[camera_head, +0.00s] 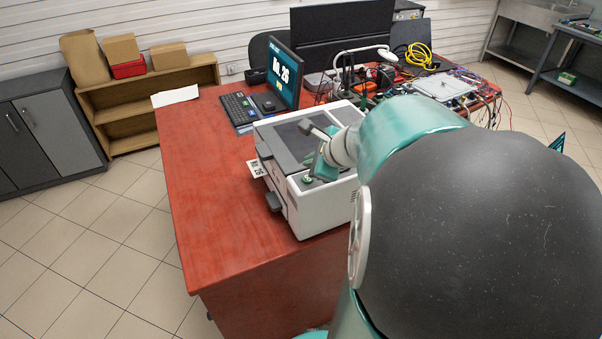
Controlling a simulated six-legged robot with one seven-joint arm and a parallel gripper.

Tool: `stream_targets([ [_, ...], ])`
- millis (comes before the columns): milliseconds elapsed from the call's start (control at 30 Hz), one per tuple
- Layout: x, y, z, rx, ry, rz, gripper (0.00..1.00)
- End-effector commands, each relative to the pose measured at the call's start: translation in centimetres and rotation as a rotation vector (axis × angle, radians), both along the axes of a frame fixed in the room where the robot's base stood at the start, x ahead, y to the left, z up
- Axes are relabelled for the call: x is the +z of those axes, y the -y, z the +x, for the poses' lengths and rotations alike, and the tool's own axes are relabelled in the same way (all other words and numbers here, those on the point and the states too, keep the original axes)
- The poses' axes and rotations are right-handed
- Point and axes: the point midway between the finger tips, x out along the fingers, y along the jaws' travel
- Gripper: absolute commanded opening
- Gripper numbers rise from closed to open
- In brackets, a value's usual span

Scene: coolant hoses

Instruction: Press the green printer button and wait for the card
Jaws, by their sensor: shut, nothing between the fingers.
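The white printer (328,210) with a dark top stands on the red-brown desk. The green button (307,179) is on the printer's front top edge. My gripper (312,174) is shut and empty, its tip pointing down right at the button; I cannot tell whether it touches or presses it. A white card (257,168) with black print shows at the printer's left side, beside its dark front. I cannot tell whether it is fully out. My arm hides the printer's right part.
A monitor (284,72) showing a number and a keyboard (238,108) stand behind the printer. Cables and tools clutter the desk's far right. White paper (176,96) lies at the back left corner. The desk's left part (205,190) is clear.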

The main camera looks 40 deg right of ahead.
Motion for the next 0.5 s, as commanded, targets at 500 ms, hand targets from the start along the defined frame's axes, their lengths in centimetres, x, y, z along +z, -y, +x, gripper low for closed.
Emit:
stream_targets([
  [500, 2.7, 0.0, 0.0, 0.000, 0.000, 0.000, 0.00],
])
